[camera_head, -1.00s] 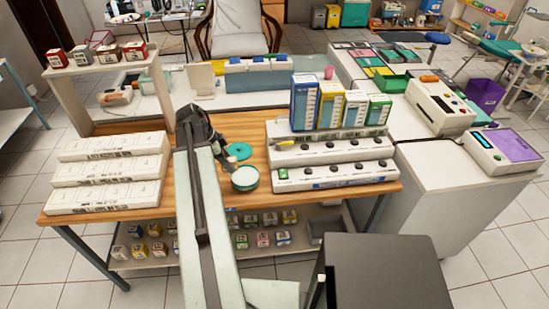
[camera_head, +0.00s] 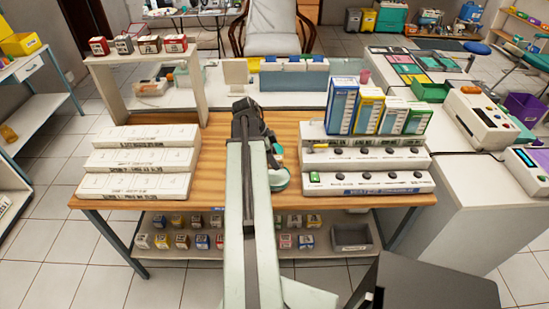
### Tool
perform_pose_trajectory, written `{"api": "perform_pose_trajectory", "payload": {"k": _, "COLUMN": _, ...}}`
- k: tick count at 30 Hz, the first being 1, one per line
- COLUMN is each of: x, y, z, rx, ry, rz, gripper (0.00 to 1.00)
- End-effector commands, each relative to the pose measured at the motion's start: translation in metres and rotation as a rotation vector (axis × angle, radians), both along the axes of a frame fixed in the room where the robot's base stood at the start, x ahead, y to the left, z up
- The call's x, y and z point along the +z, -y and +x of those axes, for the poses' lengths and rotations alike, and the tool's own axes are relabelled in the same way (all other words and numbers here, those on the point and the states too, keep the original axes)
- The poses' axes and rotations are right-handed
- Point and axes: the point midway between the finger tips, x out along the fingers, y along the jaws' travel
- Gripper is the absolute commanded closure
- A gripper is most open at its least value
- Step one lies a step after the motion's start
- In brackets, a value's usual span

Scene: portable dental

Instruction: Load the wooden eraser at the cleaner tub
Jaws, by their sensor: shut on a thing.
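The cleaner tub (camera_head: 280,183), round and teal with a pale inside, stands on the wooden table; my arm hides its left side. A teal disc like a lid (camera_head: 278,152) lies just behind it, partly covered. My black gripper (camera_head: 270,146) is at the far end of my pale arm, over the table beside the disc and behind the tub in the picture. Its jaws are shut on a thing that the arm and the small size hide. I cannot make out the wooden eraser anywhere.
White stepped boxes (camera_head: 140,160) stand left of my arm. A white stepped rack (camera_head: 365,183) with knobs and upright coloured boxes stands close right of the tub. A white riser (camera_head: 197,85) stands behind at left. Bare table (camera_head: 218,150) shows left of my arm.

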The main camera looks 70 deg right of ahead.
Motion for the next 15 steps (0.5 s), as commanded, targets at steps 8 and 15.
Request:
{"api": "perform_pose_trajectory", "payload": {"k": 8, "x": -0.04, "y": 0.0, "z": 0.0, "rx": 0.0, "ry": 0.0, "rz": 0.0, "gripper": 0.93}}
{"api": "perform_pose_trajectory", "payload": {"k": 15, "x": -0.052, "y": 0.0, "z": 0.0, "rx": 0.0, "ry": 0.0, "rz": 0.0, "gripper": 0.93}}
